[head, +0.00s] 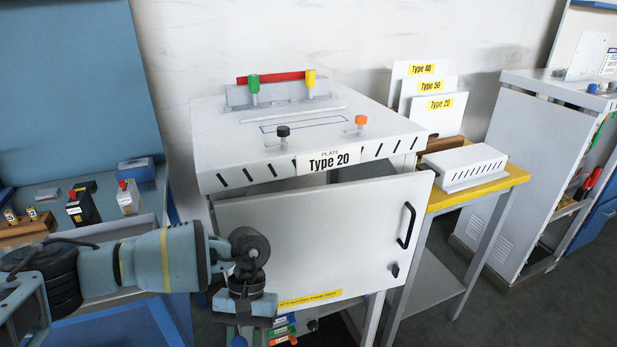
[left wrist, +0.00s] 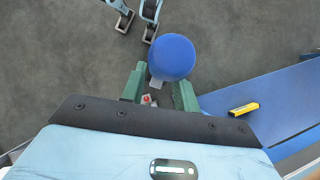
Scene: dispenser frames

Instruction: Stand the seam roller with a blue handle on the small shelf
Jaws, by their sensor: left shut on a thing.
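The seam roller shows in the left wrist view as a round blue handle end (left wrist: 171,57), seen nearly end-on, with a small pale part below it. My left gripper (left wrist: 158,88) is shut on it between its green fingers. In the head view my left gripper (head: 245,316) hangs low in front of the open cabinet door, at the bottom edge. A small blue spot (head: 238,341) shows beside it, probably the handle. The roller's other end is hidden. I cannot clearly identify the small shelf. My right gripper is in neither view.
The white "Type 20" cabinet (head: 310,140) has its door (head: 325,240) swung open towards me. Coloured items (head: 281,330) show below the door. A blue bench (head: 45,190) with boxes stands left. A yellow-topped table (head: 480,190) stands right. A yellow piece (left wrist: 243,109) lies on a blue surface (left wrist: 275,100).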

